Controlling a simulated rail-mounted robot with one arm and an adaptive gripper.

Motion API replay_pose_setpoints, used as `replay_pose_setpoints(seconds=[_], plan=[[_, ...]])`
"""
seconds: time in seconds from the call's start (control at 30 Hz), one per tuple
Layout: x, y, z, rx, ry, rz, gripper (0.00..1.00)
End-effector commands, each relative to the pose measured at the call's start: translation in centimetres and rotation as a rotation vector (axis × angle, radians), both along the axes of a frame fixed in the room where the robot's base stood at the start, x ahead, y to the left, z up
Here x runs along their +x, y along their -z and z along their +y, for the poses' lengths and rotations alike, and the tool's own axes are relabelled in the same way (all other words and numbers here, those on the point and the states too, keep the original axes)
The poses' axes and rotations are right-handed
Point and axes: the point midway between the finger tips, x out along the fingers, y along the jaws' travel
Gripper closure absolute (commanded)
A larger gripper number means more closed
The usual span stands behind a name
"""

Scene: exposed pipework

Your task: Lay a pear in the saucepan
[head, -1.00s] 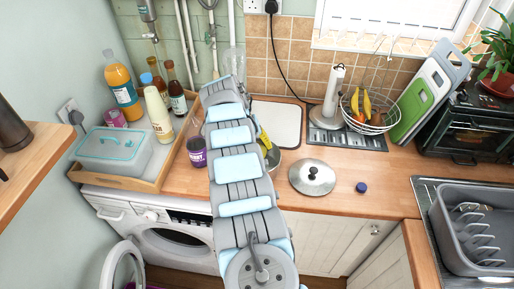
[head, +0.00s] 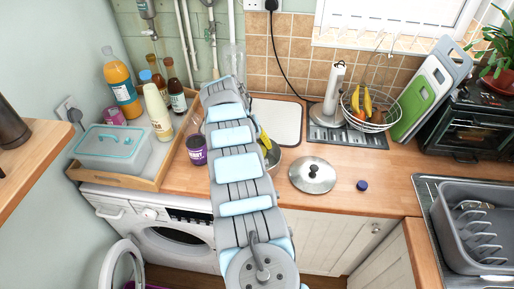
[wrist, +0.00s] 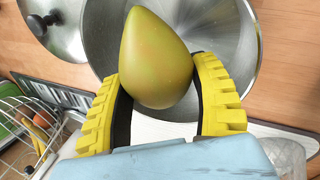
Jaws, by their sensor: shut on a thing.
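My gripper (wrist: 163,95) is shut on a yellow-green pear (wrist: 155,58) in the wrist view, with one yellow-ribbed finger on each side of it. The steel saucepan (wrist: 225,30) lies behind the pear in that view, and the pear is seen against its open inside. I cannot tell how far the pear is above the pan's bottom. In the head view my arm covers most of the saucepan (head: 274,160), and only its right side shows. The pear is hidden or too small to make out there.
A saucepan lid (head: 313,176) with a dark knob and a blue cap (head: 362,186) lie right of the pan. A wire fruit basket (head: 372,110) stands behind. A purple-labelled jar (head: 196,150) stands left of my arm. A white board (head: 278,121) lies behind the pan.

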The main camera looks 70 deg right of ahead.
Motion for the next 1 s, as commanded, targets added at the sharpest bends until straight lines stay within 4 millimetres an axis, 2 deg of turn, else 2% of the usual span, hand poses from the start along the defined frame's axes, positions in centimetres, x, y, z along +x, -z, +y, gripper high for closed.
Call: replay_pose_setpoints(seconds=[1.0], plan=[[0.0, 1.2, 0.0, 0.000, 0.000, 0.000, 0.77]])
